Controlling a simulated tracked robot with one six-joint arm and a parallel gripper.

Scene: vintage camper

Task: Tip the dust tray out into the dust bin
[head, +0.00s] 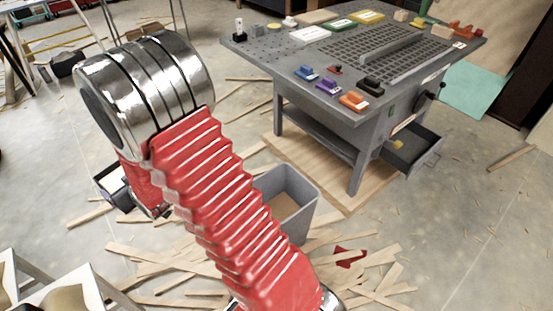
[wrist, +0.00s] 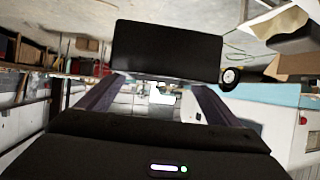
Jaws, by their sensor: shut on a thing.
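The dust tray (wrist: 167,50) shows in the wrist view as a black rectangular shape between the fingertips of my gripper (wrist: 158,84). My gripper is shut on it. In the head view a dark, open-looking tray (head: 103,185) with a pale inside shows left of my red arm, partly hidden by it; my gripper itself is mostly hidden there. The dust bin (head: 305,212) is a grey open-topped bin on the floor, right of my arm and partly covered by it. The tray is apart from the bin, to its left. I cannot tell whether dust is in the tray.
A grey worktable (head: 310,100) with a grille and several coloured blocks stands behind the bin on a wooden board (head: 345,200). Its drawer (head: 428,155) sticks out at the right. Wood strips (head: 150,262) litter the floor. White furniture (head: 70,290) stands at the lower left.

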